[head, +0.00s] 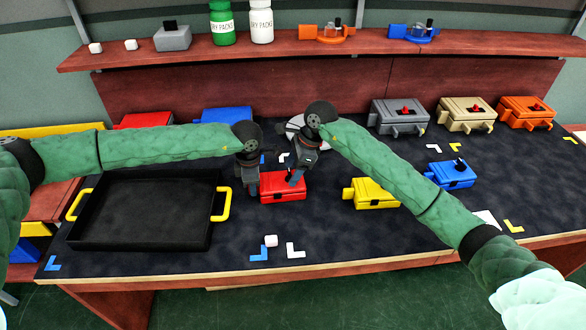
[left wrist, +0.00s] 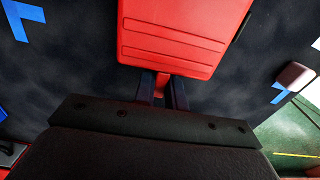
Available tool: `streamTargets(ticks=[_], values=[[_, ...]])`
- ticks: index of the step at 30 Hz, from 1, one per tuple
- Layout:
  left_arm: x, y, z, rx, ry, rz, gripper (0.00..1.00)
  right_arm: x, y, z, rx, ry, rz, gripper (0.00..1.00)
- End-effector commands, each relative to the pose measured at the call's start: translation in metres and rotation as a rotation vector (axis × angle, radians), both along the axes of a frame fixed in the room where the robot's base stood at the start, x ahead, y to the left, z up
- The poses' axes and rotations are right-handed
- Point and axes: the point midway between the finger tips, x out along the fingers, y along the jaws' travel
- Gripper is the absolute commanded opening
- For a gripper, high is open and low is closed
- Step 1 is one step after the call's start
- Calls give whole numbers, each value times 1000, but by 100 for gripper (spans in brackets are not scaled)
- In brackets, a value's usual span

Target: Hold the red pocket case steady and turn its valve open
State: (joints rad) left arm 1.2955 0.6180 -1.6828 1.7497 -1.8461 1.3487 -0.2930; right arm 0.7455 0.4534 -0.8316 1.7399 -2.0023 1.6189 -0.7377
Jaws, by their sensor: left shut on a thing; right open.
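The red pocket case (head: 283,190) lies flat on the dark table mat, right of the black tray. My left gripper (head: 253,190) is at its left side. In the left wrist view the case (left wrist: 175,35) fills the upper middle, and my left gripper (left wrist: 162,92) is shut on a red tab at its edge. My right gripper (head: 294,180) is open above the top of the case. It hides the top of the case, so I cannot see the valve or tell whether the fingers touch it.
A black tray (head: 76,238) with yellow handles stands left. A yellow case (head: 376,194) and a blue case (head: 452,175) lie right. Grey, tan and orange cases line the back right. A small white block (head: 271,240) lies in front. A shelf (head: 200,54) runs behind.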

Motion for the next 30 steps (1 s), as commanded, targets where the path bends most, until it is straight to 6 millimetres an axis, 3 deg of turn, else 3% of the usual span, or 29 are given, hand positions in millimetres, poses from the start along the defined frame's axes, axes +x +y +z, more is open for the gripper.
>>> streamTargets(ticks=[4,10,11,20,30], values=[[0,0,0,0,0,0,0,0,0,0,0,0,0,60],[0,0,0,0,0,0,0,0,0,0,0,0,0,20],[0,0,0,0,0,0,0,0,0,0,0,0,0,19],[0,0,0,0,0,0,0,0,-1,1,-2,-2,-35,18],[0,0,0,0,0,0,0,-2,-1,1,-3,-3,-253,18]])
